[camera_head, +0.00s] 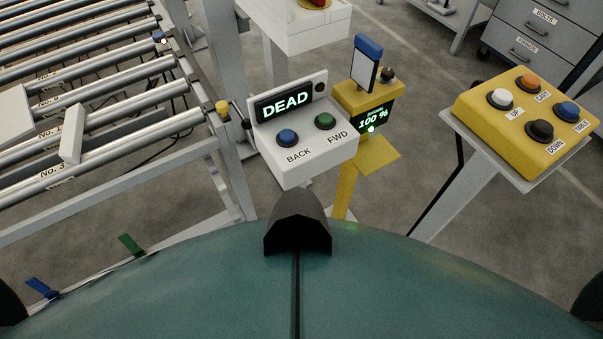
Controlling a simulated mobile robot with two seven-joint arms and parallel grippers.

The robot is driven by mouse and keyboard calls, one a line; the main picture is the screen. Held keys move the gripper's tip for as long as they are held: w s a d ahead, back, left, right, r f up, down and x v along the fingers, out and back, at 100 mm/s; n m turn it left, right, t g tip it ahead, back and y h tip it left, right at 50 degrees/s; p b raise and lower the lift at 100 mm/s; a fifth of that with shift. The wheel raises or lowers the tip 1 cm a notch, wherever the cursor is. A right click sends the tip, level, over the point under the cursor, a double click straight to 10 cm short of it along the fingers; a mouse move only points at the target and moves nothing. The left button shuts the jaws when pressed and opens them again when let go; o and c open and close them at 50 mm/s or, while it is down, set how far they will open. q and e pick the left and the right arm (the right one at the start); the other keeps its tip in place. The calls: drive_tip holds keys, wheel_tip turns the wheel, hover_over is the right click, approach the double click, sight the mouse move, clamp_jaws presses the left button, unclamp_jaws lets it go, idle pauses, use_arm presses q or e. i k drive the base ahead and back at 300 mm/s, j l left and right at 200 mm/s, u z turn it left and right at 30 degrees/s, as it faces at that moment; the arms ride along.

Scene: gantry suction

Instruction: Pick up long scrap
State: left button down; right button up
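I cannot pick out a long scrap for certain. A short pale bar (71,134) lies across the rollers of the conveyor at the left, near the label "No. 3". A larger pale flat piece (14,114) lies farther left on the rollers and is cut off by the picture's edge. Neither of my grippers shows in the head view. Only dark rounded parts show at the lower left and lower right corners, and my teal body fills the bottom.
The roller conveyor (100,160) fills the upper left. A white control box (303,155) reads "DEAD" and has BACK and FWD buttons. A yellow post (347,190) reads "100 %". A yellow button box (530,120) stands right. A grey drawer cabinet (540,45) stands behind.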

sight(70, 149)
drive_tip(key=u, duration=1.5)
drive_tip(key=j+z, duration=0.15)
drive_tip(key=z, duration=0.35)
drive_tip(key=i+j+z, duration=0.1)
drive_tip(key=z, duration=0.4)
drive_tip(key=j+z, duration=0.3)
drive_tip(key=j, duration=0.25)
drive_tip(key=j+z, duration=0.25)
drive_tip(key=j, duration=0.35)
